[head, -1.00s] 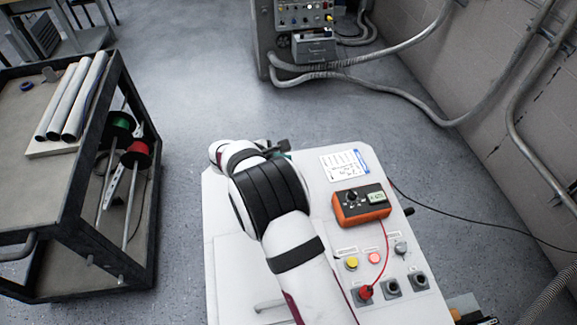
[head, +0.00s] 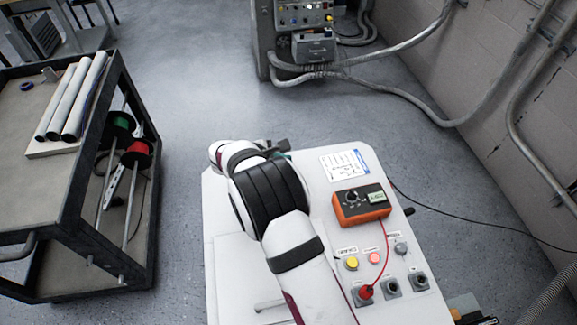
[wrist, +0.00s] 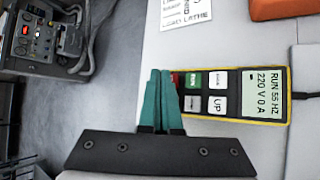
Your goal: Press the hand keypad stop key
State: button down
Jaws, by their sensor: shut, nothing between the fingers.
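The hand keypad (wrist: 237,95), yellow-edged with a black face, lies on the white panel in the wrist view. Its display (wrist: 268,95) reads "RUN 55 HZ" and "220 V 0 A". A red key (wrist: 174,79) shows at its left end, partly hidden by my fingers; I take it for the stop key. A green key (wrist: 193,81) and several white or grey keys sit to its right. My gripper (wrist: 160,73) is shut and empty, its teal fingertips over the keypad's left end. I cannot tell whether they touch it. In the head view my arm hides the keypad.
An orange meter (head: 361,205) sits on the white panel (head: 232,270), its red lead running to a socket. Yellow (head: 351,263) and red (head: 374,257) buttons are nearby. A cart (head: 40,190) stands left, and a grey machine (head: 300,40) with hoses stands at the back.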

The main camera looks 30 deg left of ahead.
jog(key=shift+f, duration=0.15)
jog(key=shift+f, duration=0.3)
jog(key=shift+f, duration=0.35)
dwell(0.5)
jog(key=shift+r, duration=0.8)
notch_tip(320, 180, up, 5)
dwell(0.5)
dwell(2.6)
